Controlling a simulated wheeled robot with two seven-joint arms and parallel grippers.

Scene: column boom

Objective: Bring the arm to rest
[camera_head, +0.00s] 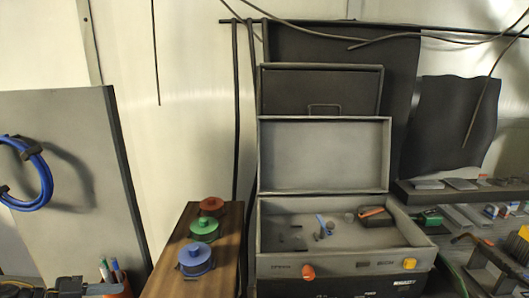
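Neither of my grippers can be made out in the head view, and no arm of mine is clearly seen. A grey toolbox (345,262) stands open in the middle, its lid (325,155) raised against the wall. A few small items lie inside, among them an orange-handled tool (372,212) and a small blue piece (321,222).
A grey panel (75,200) with a blue coil (40,180) stands at left. Pens (110,270) stand in a red holder at bottom left. Shelves with small goods (460,184) and a dark orange-handled item (490,255) fill the right. Cables (400,37) hang above.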

